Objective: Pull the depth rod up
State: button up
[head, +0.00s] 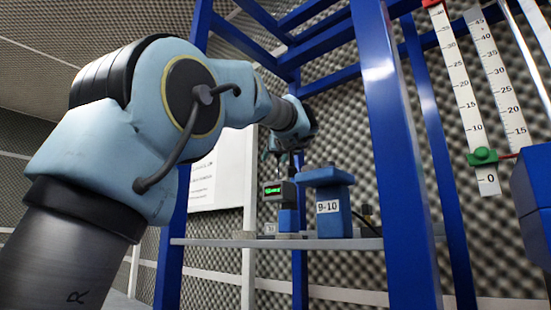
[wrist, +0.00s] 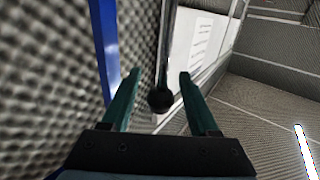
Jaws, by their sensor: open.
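In the wrist view a thin metal rod (wrist: 169,40), which looks like the depth rod, runs down from the top edge to a dark ball knob (wrist: 160,98). My gripper (wrist: 160,74) is open, with one teal finger on each side of the rod and knob in the picture. Gaps show on both sides; I cannot tell whether the knob lies at fingertip depth. In the head view my gripper (head: 283,153) is small, just above a device with a green display (head: 279,190). The rod is not clear there.
Blue frame posts (head: 395,150) rise in front and behind. Two white scales (head: 460,90) hang at the right, with a green marker (head: 483,156). Foam walls surround the place.

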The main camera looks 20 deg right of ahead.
jog(key=s+a+b, duration=0.1)
jog(key=s+b, duration=0.3)
jog(key=s, duration=0.6)
jog(key=shift+s+a+b, duration=0.3)
jog(key=shift+b, duration=0.05)
